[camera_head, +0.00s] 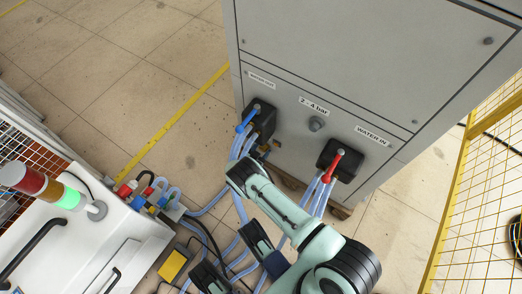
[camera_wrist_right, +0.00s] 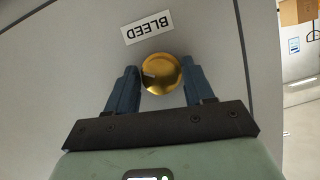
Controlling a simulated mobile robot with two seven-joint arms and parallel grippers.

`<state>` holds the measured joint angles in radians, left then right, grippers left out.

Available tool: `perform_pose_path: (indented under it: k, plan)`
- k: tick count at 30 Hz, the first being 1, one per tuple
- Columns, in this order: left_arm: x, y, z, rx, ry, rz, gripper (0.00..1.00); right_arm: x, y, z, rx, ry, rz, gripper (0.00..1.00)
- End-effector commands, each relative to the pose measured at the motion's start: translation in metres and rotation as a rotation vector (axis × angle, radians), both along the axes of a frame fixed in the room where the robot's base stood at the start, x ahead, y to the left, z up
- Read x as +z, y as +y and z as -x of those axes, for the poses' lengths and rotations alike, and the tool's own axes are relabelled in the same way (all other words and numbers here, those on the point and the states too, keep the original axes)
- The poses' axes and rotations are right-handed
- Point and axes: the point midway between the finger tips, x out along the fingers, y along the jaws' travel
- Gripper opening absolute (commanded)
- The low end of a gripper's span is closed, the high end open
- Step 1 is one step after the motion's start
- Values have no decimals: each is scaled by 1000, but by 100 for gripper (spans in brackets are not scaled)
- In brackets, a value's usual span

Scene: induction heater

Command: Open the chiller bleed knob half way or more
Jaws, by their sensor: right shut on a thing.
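The bleed knob is a round brass knob (camera_wrist_right: 162,74) on a grey panel, seen in the right wrist view under a white "BLEED" label (camera_wrist_right: 147,27). My right gripper (camera_wrist_right: 158,76) is shut on the knob, with one dark blue finger on each side of it. The knob's opening angle cannot be read. In the head view, my right arm reaches in from the bottom right, in front of the grey chiller cabinet (camera_head: 350,65); the knob and grip cannot be made out there. Dark blue gripper-like parts show at the bottom centre, but whose they are is unclear.
The cabinet front carries a blue-handled valve (camera_head: 247,118) and a red-handled valve (camera_head: 334,165). Pale blue hoses (camera_head: 236,202) run below them. A white machine with a signal light (camera_head: 68,198) stands at lower left. A yellow mesh fence (camera_head: 480,190) is at right. Floor is clear at upper left.

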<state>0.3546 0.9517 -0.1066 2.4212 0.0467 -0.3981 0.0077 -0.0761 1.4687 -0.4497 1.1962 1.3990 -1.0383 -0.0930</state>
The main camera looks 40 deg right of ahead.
Motion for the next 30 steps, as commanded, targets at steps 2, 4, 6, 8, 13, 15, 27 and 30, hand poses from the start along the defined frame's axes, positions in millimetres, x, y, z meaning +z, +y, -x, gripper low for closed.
perform_pose_path:
  k: [2, 4, 6, 8, 13, 15, 27, 30]
  plan:
    - [0, 0, 0, 0, 0, 0, 43, 0, 1, 0, 0, -1, -1, 22]
    - [0, 0, 0, 0, 0, 0, 43, 0, 1, 0, 0, -1, -1, 22]
    - [0, 0, 0, 0, 0, 0, 43, 0, 1, 0, 0, -1, -1, 56]
    - [0, 0, 0, 0, 0, 0, 43, 0, 1, 0, 0, -1, -1, 68]
    - [0, 0, 0, 0, 0, 0, 43, 0, 1, 0, 0, 0, -1, 68]
    - [0, 0, 0, 0, 0, 0, 43, 0, 1, 0, 0, 0, -1, 68]
    - [17, -3, -32, -12, -106, -8, 43, 23, 50, 17, 3, 2, -3, 68]
    - [24, -5, -44, -16, -145, -10, 43, 32, 70, 24, 2, 2, -2, 68]
